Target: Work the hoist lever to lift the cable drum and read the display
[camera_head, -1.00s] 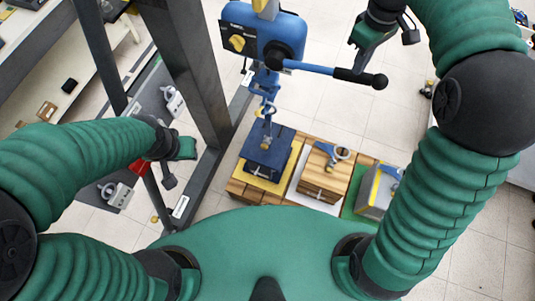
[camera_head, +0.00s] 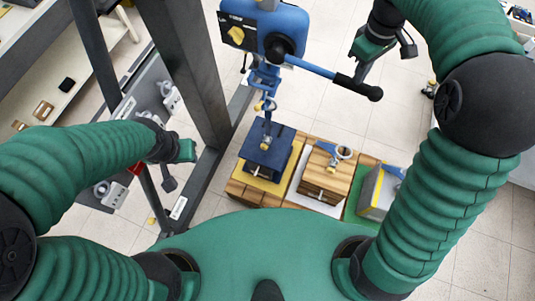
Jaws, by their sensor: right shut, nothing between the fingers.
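A blue hoist (camera_head: 262,28) hangs at the top middle. Its blue lever (camera_head: 312,67) reaches right and down to a black grip (camera_head: 358,88). A chain with a hook (camera_head: 266,142) hangs from the hoist to a dark blue block (camera_head: 266,155); I cannot tell if it is hooked on. No load is clearly recognisable as the cable drum, and no readable display shows. My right gripper (camera_head: 360,74) is shut and empty, just above the black grip, apparently apart from it. My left gripper (camera_head: 170,180) is at the left by the frame post, its jaws unclear.
A wooden block (camera_head: 322,180) on a white plate and a grey block (camera_head: 379,190) on a green plate stand right of the blue block. A dark steel post (camera_head: 192,70) rises left of the hoist. A grey panel (camera_head: 150,105) with fittings is behind my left arm. The tiled floor at right is mostly clear.

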